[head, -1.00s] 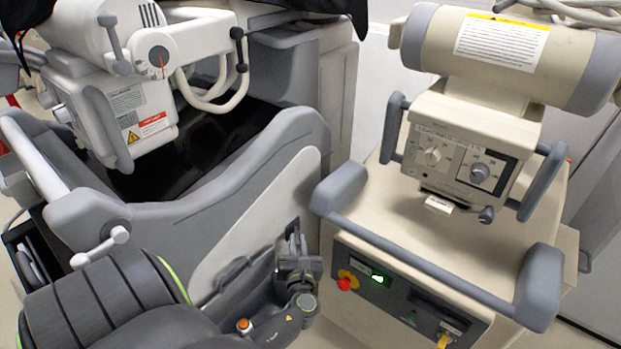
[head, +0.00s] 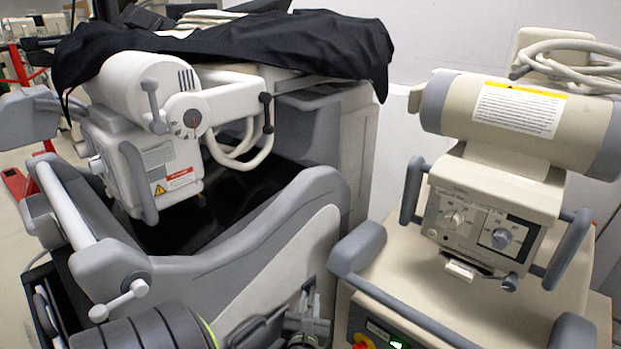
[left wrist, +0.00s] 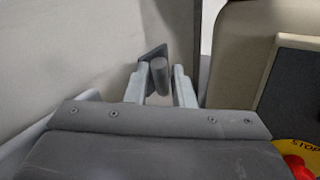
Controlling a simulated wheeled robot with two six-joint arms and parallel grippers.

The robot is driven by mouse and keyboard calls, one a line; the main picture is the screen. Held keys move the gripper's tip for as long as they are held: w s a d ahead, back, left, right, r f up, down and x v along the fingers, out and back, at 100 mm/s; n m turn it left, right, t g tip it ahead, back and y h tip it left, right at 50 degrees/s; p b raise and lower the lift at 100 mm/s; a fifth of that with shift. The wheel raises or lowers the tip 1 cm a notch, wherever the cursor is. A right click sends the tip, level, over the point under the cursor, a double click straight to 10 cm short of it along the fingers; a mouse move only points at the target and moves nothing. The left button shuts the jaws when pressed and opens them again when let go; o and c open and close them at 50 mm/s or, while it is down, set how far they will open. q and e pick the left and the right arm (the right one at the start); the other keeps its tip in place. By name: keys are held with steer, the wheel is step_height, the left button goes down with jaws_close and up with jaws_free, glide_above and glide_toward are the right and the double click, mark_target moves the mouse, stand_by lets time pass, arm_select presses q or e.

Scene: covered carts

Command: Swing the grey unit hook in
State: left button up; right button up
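The grey unit (head: 285,235) is the grey and white cart at the left in the head view. In the left wrist view, a small dark grey hook (left wrist: 158,74) on a flat plate stands out by the pale side panel. My left gripper (head: 308,302) is low in the head view, at the right side of the grey unit. In the left wrist view its two fingers (left wrist: 160,86) are apart, one on each side of the hook. I cannot tell whether either finger touches it. My right gripper is in neither view.
A beige unit (head: 385,255) with a grey handrail stands close on the right, leaving a narrow gap. Its red stop button (left wrist: 298,165) shows at the wrist view's lower right. A black cover (head: 225,45) lies over the grey unit's top.

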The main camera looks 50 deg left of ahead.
arm_select(q)
steer(key=shift+o, duration=0.9)
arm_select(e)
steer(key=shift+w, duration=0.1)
